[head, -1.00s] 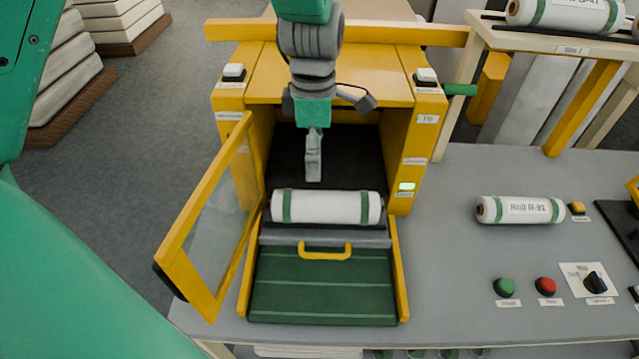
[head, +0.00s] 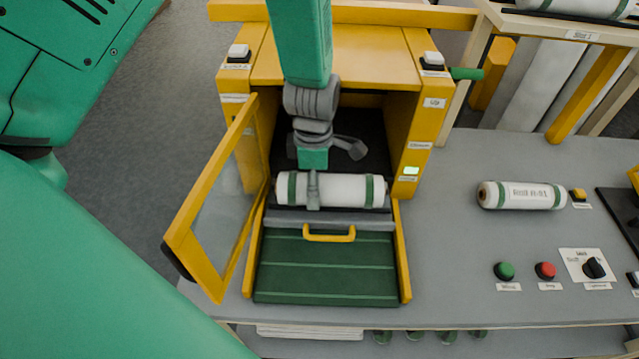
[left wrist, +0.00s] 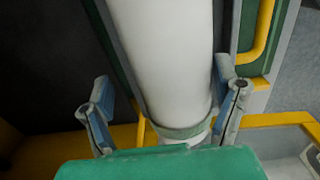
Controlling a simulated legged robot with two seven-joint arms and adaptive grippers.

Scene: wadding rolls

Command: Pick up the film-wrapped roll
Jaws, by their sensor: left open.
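A white roll with green end bands (head: 345,190) lies crosswise at the mouth of the yellow machine, behind the yellow handle (head: 329,235). My left gripper (head: 313,190) is over the left part of this roll, pointing down. In the left wrist view, the open fingers (left wrist: 166,108) stand on either side of the white roll (left wrist: 160,60), near its banded end. The right finger looks close to the roll and a gap shows by the left one. Whether either touches is unclear. My right gripper is out of view.
The yellow-framed clear door (head: 215,200) stands open at left. A green slatted ramp (head: 325,270) lies in front. Another labelled roll (head: 522,195) lies on the grey table at right, near green (head: 504,271) and red (head: 545,270) buttons. The machine's side walls flank my gripper.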

